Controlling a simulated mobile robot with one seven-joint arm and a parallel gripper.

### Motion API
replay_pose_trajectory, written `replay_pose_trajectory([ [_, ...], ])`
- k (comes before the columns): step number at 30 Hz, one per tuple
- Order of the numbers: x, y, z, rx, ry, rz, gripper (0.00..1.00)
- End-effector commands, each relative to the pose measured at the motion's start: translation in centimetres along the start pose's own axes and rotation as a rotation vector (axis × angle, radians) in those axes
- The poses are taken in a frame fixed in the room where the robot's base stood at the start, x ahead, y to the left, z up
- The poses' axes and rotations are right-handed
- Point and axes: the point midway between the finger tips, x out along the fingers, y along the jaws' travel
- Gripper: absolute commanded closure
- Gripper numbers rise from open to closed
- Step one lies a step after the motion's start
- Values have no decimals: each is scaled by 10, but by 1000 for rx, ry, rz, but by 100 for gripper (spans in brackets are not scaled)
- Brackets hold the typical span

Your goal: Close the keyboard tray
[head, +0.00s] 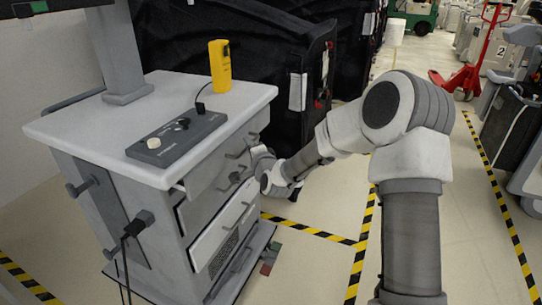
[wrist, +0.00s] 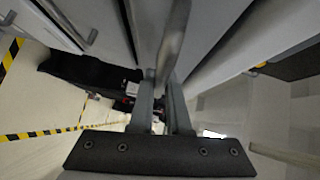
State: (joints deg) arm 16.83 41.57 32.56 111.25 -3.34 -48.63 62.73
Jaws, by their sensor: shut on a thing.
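The cart (head: 150,118) stands at left in the head view, with stacked drawer fronts below its top. The upper front (head: 215,172), probably the keyboard tray, juts out a little past the cart's side at its left edge. My gripper (head: 257,160) is at the right part of the upper fronts, and its fingertips are small and partly hidden there. In the wrist view my gripper (wrist: 160,88) is shut on a grey bar handle (wrist: 172,42), which runs up between the fingers. Which front this handle belongs to is hard to tell.
A grey control box (head: 176,138) and a yellow device (head: 220,66) sit on the cart top. A lower white drawer (head: 222,236) has its own handle. Black covered carts (head: 240,30) stand behind. A red pallet jack (head: 468,75) is at far right. Taped floor is clear in front.

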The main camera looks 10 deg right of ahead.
Motion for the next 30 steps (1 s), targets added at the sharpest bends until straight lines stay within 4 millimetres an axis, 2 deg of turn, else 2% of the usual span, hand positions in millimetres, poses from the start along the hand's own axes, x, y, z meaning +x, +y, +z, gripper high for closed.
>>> replay_pose_trajectory([
  [3, 16, -3, 17, 0, -2, -3, 100],
  [9, 31, -8, 32, -1, -1, -1, 100],
  [25, 38, -12, 38, 0, -3, -3, 100],
  [26, 38, -13, 38, 0, -3, -4, 81],
  [30, 37, -12, 38, 0, -3, -3, 56],
])
